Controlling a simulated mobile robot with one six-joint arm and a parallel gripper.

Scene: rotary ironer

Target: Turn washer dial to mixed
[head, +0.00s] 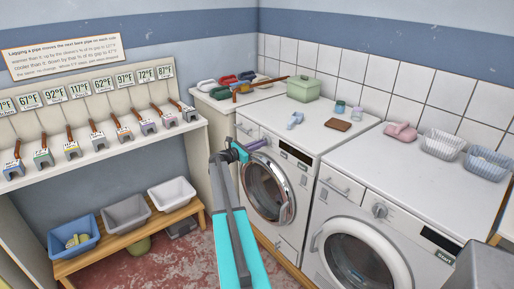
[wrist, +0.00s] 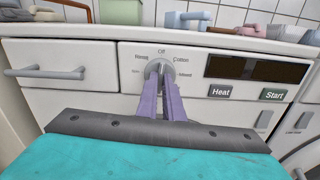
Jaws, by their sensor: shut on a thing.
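The washer (head: 268,185) is the left of two white front-loading machines in the head view. Its dial (wrist: 159,66) is a grey knob on the front panel in the wrist view. Small labels ring it: Off at the top, Cotton at upper right, one that seems to read Mixed at right, and others too small to read surely on the left. My gripper (wrist: 161,88) has its purple fingers shut on the dial. It also shows at the panel in the head view (head: 256,144), where it hides the dial. The dial's pointer direction cannot be told.
A Heat button (wrist: 220,91), a Start button (wrist: 273,94) and a dark display (wrist: 256,68) lie right of the dial. A drawer handle (wrist: 45,71) juts out at left. The second machine (head: 370,225) stands close at right. A bench (head: 130,240) with bins stands left.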

